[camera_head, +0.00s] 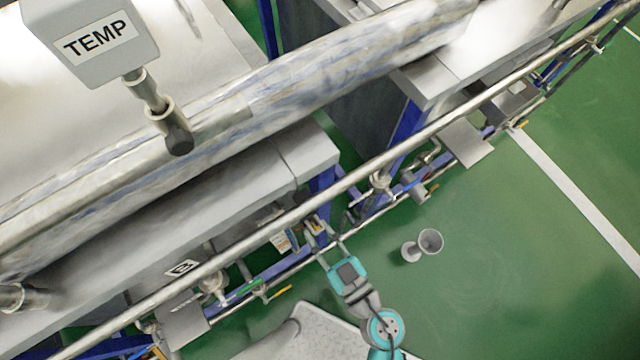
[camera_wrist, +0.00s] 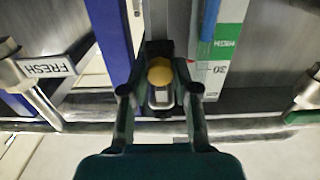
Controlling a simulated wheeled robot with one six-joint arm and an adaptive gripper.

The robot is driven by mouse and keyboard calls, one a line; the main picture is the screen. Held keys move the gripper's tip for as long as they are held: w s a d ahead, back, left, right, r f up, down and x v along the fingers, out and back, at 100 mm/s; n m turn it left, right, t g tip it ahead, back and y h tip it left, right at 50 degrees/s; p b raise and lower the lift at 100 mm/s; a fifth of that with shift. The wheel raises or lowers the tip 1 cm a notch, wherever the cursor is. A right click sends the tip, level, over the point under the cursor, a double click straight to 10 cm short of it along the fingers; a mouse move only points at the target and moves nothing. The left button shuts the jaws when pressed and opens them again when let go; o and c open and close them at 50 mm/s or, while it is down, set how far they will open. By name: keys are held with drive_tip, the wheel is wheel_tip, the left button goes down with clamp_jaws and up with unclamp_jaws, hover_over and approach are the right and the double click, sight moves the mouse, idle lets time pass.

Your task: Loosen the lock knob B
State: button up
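In the wrist view a yellow, round-ended knob (camera_wrist: 160,72) on a short metal cylinder (camera_wrist: 161,97) sits between the two dark fingers of my gripper (camera_wrist: 160,80). The fingertips lie close on both sides of it; whether they touch it cannot be told. No letter B shows on it. In the head view my gripper (camera_head: 331,252) reaches in under the long rail, at small fittings beside a blue post. The knob cannot be made out there.
A blue post (camera_wrist: 116,40) and a white-green scale (camera_wrist: 228,45) flank the knob. A FRESH plate (camera_wrist: 47,67) is at the left. A long metal rail (camera_head: 240,232) runs above my gripper. A grey cup-like part (camera_head: 430,241) stands on open green floor at the right.

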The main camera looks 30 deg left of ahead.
clamp_jaws()
drive_tip(key=shift+n, duration=0.4)
drive_tip(key=n, duration=2.3)
drive_tip(key=shift+s+f, duration=0.15)
drive_tip(key=shift+f, duration=0.1)
drive_tip(key=o, duration=0.7)
unclamp_jaws()
